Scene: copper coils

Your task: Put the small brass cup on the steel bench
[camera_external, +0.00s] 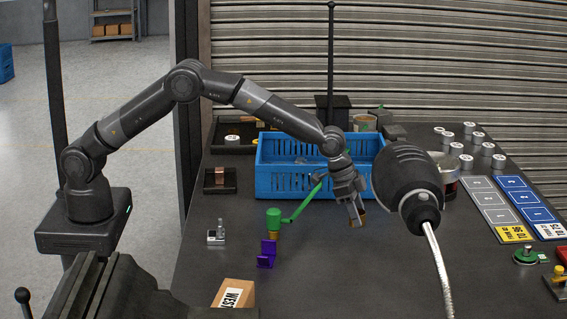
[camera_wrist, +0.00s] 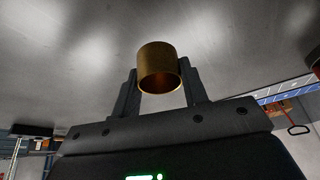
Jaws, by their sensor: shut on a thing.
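The small brass cup (camera_wrist: 159,66) sits between the two fingers of my gripper (camera_wrist: 160,88) in the wrist view. My gripper is shut on it, and its open mouth faces the wrist camera. Only a small part of the cup (camera_external: 358,220) shows there between the fingers. I cannot tell whether the cup touches the bench.
A blue crate (camera_external: 290,183) stands behind my gripper. A green-handled item (camera_external: 274,222) and a purple bracket (camera_external: 267,253) stand to the left. A large dark lamp head (camera_external: 408,180) hangs close on the right. A cardboard box (camera_external: 235,294) is at the front. The bench's front middle is clear.

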